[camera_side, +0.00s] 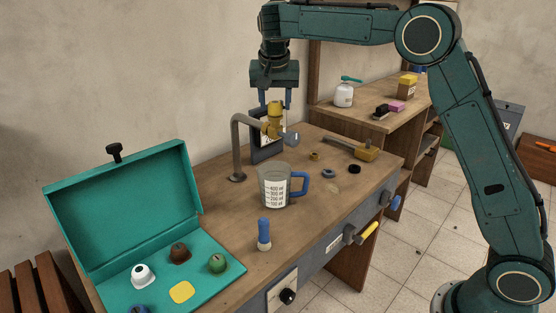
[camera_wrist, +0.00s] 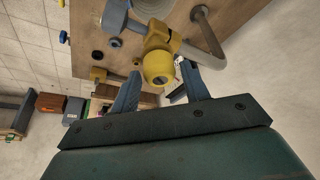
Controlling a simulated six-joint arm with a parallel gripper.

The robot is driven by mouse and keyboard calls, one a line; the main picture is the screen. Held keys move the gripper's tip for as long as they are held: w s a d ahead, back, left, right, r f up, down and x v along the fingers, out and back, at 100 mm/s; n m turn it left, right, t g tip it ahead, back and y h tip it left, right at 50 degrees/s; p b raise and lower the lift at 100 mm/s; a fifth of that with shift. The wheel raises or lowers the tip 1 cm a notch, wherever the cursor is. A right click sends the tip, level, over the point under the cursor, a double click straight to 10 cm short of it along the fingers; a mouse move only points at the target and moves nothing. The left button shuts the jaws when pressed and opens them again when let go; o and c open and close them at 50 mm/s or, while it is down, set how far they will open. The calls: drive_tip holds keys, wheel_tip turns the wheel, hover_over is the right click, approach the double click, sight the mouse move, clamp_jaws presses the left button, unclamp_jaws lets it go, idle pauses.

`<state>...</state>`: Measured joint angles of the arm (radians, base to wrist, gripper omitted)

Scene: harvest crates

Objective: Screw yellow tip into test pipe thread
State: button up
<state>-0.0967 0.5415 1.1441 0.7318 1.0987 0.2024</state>
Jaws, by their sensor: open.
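The yellow tip (camera_side: 274,108) stands upright at the yellow fitting of the test pipe (camera_side: 237,150), a bent grey pipe on the bench. In the wrist view the tip is a round yellow piece with a dark hole (camera_wrist: 157,66). How far it sits in the thread cannot be told. My gripper (camera_side: 275,105) is open and points down just above the tip, one finger to each side. In the wrist view its fingertips (camera_wrist: 161,72) lie either side of the tip, with gaps. The teal case (camera_side: 120,205) has a flat yellow spot (camera_side: 181,292) beside white, brown and green tips.
A measuring cup (camera_side: 273,187) with a blue handle stands in front of the pipe. A dark panel (camera_side: 266,149) is close behind it. A blue-and-white piece (camera_side: 264,234) stands near the front edge. Small rings and a brass-coloured tool (camera_side: 366,152) lie at right.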

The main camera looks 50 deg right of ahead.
drive_tip(key=shift+n, duration=0.5)
drive_tip(key=shift+n+y, duration=0.3)
drive_tip(key=shift+n, duration=0.2)
drive_tip(key=shift+n+t+y, duration=0.3)
drive_tip(key=shift+n+t, duration=0.1)
drive_tip(key=shift+n, duration=0.4)
drive_tip(key=shift+d, duration=0.1)
drive_tip(key=shift+n+y, duration=0.3)
drive_tip(key=shift+n, duration=0.6)
drive_tip(key=shift+n+t+y, duration=0.3)
drive_tip(key=shift+n+y, duration=0.1)
drive_tip(key=shift+n, duration=0.4)
